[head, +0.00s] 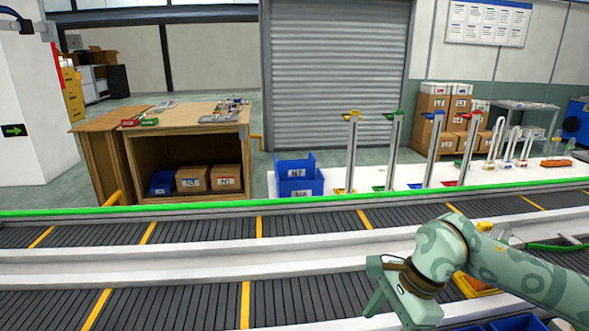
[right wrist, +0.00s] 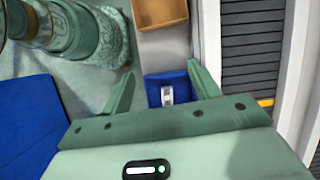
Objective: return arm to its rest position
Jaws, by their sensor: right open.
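My right arm (head: 510,268) is pale green and comes in from the right edge in the head view. Its gripper (head: 371,288) hangs over the near grey conveyor, apart from other things. In the right wrist view the gripper (right wrist: 160,69) shows its two fingers spread apart with nothing held. A blue bin (right wrist: 155,85) with a white label lies below, between the fingers in the picture. My left gripper is in neither view.
A near conveyor (head: 190,309) and a far one (head: 190,232) with a green rail cross the front. Blue bins (head: 520,322) stand at the bottom right. Behind are a white table (head: 372,180) with several coloured stands and a wooden workbench (head: 185,120). Cardboard boxes (head: 430,105) stand further back.

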